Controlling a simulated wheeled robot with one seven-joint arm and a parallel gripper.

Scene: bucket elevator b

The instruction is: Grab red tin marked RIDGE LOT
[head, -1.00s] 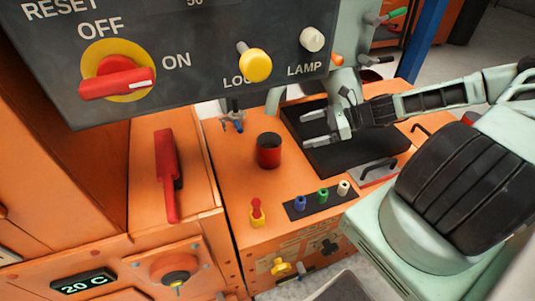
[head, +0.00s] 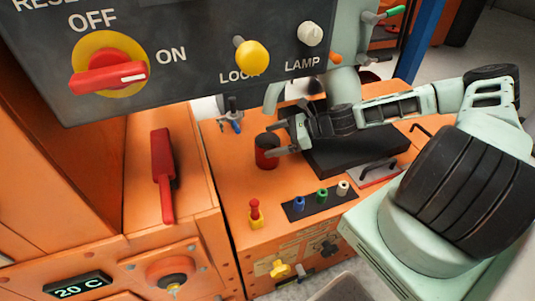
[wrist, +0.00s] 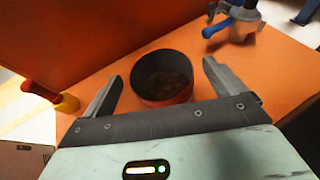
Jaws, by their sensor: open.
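A red tin (head: 265,157) with a dark open top stands upright on the orange bench top (head: 226,180). No marking can be read on it. In the wrist view the tin (wrist: 165,98) shows its dark inside and sits between my two fingers. My gripper (head: 278,142) is open in the head view, with its fingers on either side of the tin. In the wrist view my gripper (wrist: 158,82) shows a gap between each finger and the tin's wall. The tin's far side is partly hidden in the head view.
A blue-handled valve (head: 235,122) stands behind the tin. A red and yellow switch (head: 255,213) and a strip of small knobs (head: 322,197) are at the front. A black tray (head: 350,155) lies to the right.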

